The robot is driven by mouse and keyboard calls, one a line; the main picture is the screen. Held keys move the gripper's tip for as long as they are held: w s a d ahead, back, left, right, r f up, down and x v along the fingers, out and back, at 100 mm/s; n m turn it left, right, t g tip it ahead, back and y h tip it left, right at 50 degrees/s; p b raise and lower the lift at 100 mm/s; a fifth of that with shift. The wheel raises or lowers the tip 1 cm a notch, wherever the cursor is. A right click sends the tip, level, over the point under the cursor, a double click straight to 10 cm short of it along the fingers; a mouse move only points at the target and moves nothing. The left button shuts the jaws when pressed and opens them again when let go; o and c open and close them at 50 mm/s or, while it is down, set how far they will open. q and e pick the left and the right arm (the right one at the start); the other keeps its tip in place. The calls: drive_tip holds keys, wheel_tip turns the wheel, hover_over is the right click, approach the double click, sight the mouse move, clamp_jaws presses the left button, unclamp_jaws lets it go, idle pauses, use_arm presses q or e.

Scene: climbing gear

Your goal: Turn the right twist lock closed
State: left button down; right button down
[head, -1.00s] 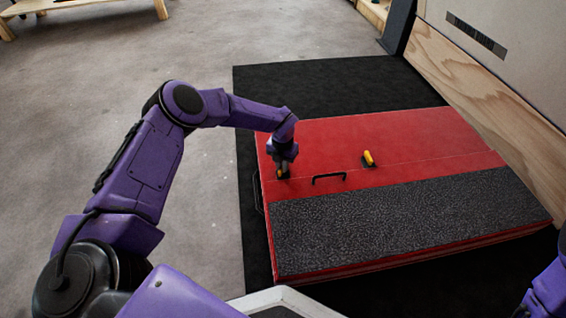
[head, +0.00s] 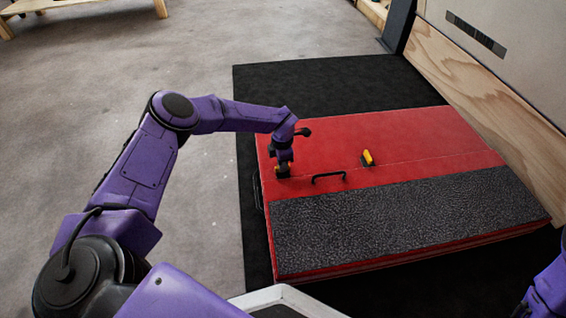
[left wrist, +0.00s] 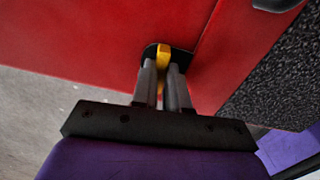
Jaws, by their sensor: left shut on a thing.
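A red case (head: 400,135) lies flat with two yellow twist locks on black bases on its top. My left gripper (head: 284,165) points down over the twist lock at the picture's left end (head: 282,172) and is shut on its yellow handle. In the left wrist view the fingers (left wrist: 163,88) sit on both sides of the yellow handle (left wrist: 163,55), above its black base. The fingers hide part of the handle. The other twist lock (head: 368,157) stands untouched further right. My right gripper is out of view.
A black handle (head: 329,177) stands up between the locks, nearer me. A grey textured strip (head: 410,215) covers the case's near part. The case lies on a black mat (head: 310,85), with a wooden-edged wall (head: 500,95) at right.

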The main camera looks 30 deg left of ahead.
use_arm(q)
drive_tip(key=shift+w+a+r+m, duration=0.1)
drive_tip(key=shift+w+m, duration=0.05)
drive_tip(key=shift+m, duration=0.45)
drive_tip(key=c, duration=1.1)
unclamp_jaws()
drive_tip(key=shift+c, duration=0.2)
